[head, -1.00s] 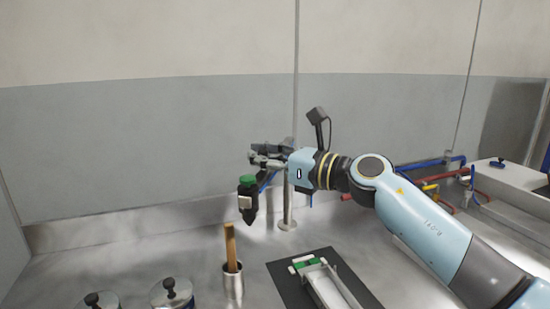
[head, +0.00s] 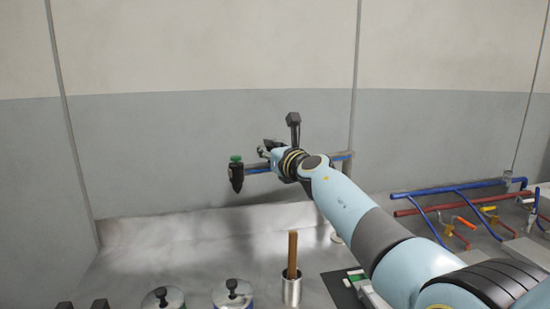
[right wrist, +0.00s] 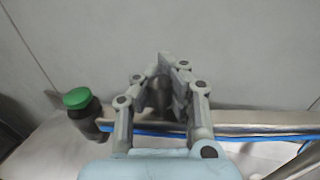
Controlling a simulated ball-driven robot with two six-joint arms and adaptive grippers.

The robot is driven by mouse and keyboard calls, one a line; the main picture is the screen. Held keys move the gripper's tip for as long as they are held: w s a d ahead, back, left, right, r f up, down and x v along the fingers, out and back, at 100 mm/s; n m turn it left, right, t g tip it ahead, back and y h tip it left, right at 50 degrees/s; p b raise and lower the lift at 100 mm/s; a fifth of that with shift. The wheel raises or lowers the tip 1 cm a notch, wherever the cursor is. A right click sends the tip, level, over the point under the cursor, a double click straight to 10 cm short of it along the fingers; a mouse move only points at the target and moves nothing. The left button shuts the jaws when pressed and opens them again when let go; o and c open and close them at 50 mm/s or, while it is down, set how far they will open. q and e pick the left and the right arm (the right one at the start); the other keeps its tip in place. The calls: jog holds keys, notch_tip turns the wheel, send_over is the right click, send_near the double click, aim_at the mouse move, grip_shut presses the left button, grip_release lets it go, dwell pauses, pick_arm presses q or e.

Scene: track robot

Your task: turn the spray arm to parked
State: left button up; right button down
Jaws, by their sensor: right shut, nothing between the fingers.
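The spray arm (head: 258,170) is a level tube with a blue hose, reaching left from its post by the back wall. Its black nozzle (head: 236,175) with a green cap (head: 236,158) hangs at the left end. In the right wrist view the grey tube (right wrist: 265,123) crosses below the fingers, with the green cap (right wrist: 77,98) at left. My right gripper (head: 264,151) is beside the tube near the nozzle, shut and empty. Its fingertips (right wrist: 166,82) reach past the tube; I cannot tell if they touch it. My forearm hides much of the post. My left gripper is out of view.
A metal cup with a wooden stick (head: 292,256) stands on the counter in front. Lidded pots (head: 232,292) are at the bottom edge. A dark mat (head: 340,289) lies under my right arm. Blue and red pipes (head: 460,190) run at right. The counter at left is clear.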

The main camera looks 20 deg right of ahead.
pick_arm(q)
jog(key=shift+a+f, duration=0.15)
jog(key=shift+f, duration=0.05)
pick_arm(e)
jog(key=shift+w+r, duration=0.2)
jog(key=shift+w, duration=0.5)
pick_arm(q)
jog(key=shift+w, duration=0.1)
pick_arm(e)
jog(key=c, duration=2)
grip_release()
jog(key=o, duration=0.8)
jog(key=shift+f, duration=0.1)
jog(key=v, duration=1.2)
jog(key=shift+s, duration=0.1)
